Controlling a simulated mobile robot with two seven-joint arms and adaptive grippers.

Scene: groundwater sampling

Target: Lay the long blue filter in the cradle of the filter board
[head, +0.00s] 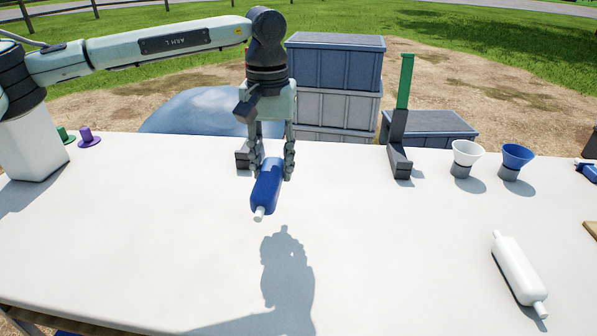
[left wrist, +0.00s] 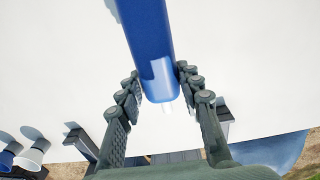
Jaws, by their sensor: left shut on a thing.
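The long blue filter (head: 266,188) is a blue cylinder with a white nozzle at its near end. My left gripper (head: 272,172) is shut on it and holds it above the white table, apart from the shadow below. In the left wrist view the filter (left wrist: 150,45) runs between the two fingers of the gripper (left wrist: 160,95). I cannot make out the filter board or its cradle for certain; a tan board edge (head: 591,229) is cut off at the right side. My right gripper is not in view.
A white filter (head: 518,270) lies at the front right of the white table (head: 130,235). A white cup (head: 466,154), a blue cup (head: 515,157) and a dark stand with a green upright (head: 399,135) stand at the back. The table's middle is clear.

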